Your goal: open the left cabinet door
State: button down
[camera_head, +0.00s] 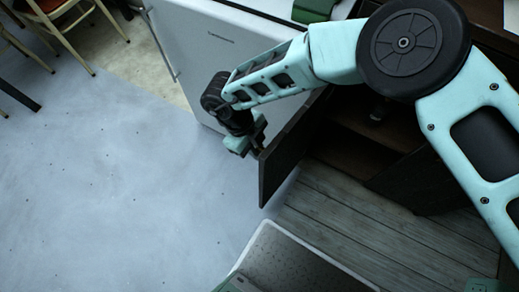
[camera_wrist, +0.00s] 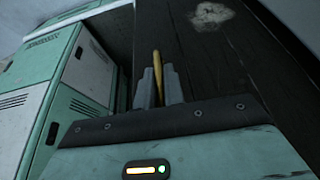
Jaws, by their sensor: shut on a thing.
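The left cabinet door (camera_head: 283,158) is a dark wooden panel, standing swung out from the cabinet (camera_head: 365,145). Part of the dark interior shows behind it. My gripper (camera_head: 257,150) is at the door's outer edge in the head view; the handle is too small to make out there. In the wrist view my two grey fingers (camera_wrist: 159,85) are closed around a thin golden handle (camera_wrist: 156,62). The dark door face (camera_wrist: 235,65) fills the right of that view and has a pale worn patch.
A white appliance (camera_head: 205,50) stands left of the cabinet, close to my forearm. Another dark panel (camera_head: 415,180) juts out at the right of the opening. Chairs (camera_head: 75,25) stand at the top left. The pale floor (camera_head: 120,190) left of the door is clear.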

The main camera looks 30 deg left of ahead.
jog(key=shift+f, duration=0.1)
jog(key=c, duration=1.5)
grip_release()
jog(key=b+v, duration=0.1)
jog(key=v, duration=1.6)
jog(key=shift+a+r, duration=0.1)
jog(key=shift+r, duration=0.1)
